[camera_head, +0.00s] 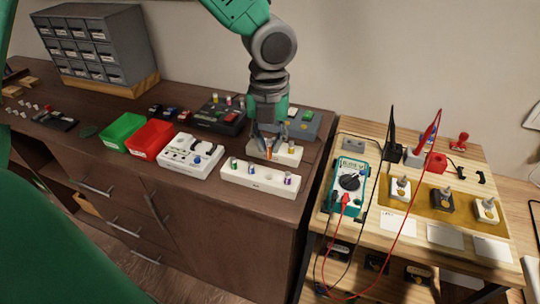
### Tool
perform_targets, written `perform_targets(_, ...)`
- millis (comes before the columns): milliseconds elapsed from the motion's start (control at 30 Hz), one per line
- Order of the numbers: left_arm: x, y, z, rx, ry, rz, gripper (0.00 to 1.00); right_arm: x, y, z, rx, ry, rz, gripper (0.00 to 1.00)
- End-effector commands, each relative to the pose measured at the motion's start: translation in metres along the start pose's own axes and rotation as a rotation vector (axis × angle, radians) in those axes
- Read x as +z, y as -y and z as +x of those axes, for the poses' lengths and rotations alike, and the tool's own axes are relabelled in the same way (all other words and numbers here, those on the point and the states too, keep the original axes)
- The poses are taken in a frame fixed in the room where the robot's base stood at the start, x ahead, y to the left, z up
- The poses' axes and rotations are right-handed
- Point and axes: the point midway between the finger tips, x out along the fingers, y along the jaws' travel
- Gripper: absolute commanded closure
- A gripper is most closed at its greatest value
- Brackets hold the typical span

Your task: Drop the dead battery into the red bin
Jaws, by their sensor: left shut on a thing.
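The red bin (150,152) stands on the dark wooden cabinet top, against the right side of a green bin (118,145). My left gripper (268,147) points down over a white holder (288,157), to the right of the red bin. It is shut on a small orange-and-dark cylinder (268,153), which looks like a battery. The fingers partly hide it, and I cannot tell whether it is clear of the holder. My right gripper is not in view.
A white tester (190,162) lies between the red bin and the gripper. A white rack (260,181) with several small cylinders is in front. A grey drawer cabinet (100,45) stands at the back left. A light table with a multimeter (348,184) is at right.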

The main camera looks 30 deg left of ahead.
Motion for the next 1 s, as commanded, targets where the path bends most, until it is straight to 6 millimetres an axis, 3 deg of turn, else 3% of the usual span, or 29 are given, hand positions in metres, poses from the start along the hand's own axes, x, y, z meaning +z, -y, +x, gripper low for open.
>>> perform_targets(200,0.000,0.000,-0.025,0.000,-0.001,-0.001,1.00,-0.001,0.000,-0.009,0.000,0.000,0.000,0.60)
perform_targets(1000,0.000,0.000,-0.061,0.000,-0.001,0.001,1.00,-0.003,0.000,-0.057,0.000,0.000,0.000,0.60)
